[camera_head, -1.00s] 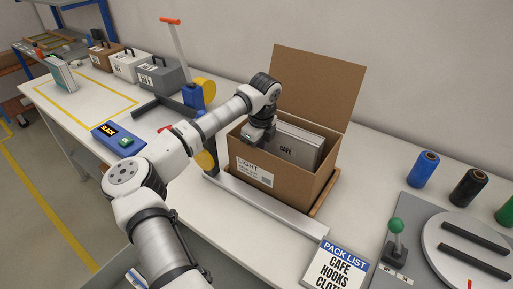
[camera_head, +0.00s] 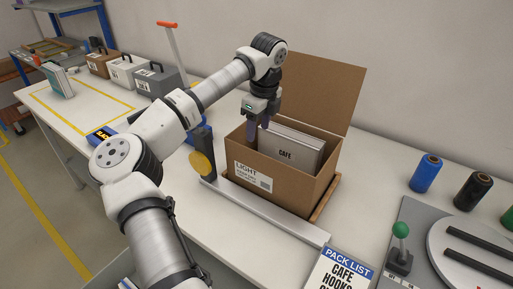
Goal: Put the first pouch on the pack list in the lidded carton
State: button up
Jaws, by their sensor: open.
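The carton (camera_head: 252,172) is brown, labelled LIGHT, with its lid (camera_head: 325,90) standing open at the back. A grey pouch marked CAFE (camera_head: 300,152) stands inside it, its top showing above the front wall. My gripper (camera_head: 259,128) is open and points down just above the carton's left part, to the left of the pouch. Its fingertips are near the carton's rim, and I cannot tell whether they touch anything. The pack list (camera_head: 342,270) at the bottom reads CAFE first, then HOOKS; the line below is cut off.
A metal rail (camera_head: 265,211) runs along the carton's front. Blue (camera_head: 425,173) and black (camera_head: 472,191) spools, a green-knobbed lever (camera_head: 400,231) and a round turntable (camera_head: 475,255) are at right. Several handled boxes (camera_head: 160,82) stand at back left. My arm hides part of the bench.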

jog(key=shift+s+d+r, duration=0.1)
jog(key=shift+d+r, duration=0.05)
jog(key=shift+r, duration=1.25)
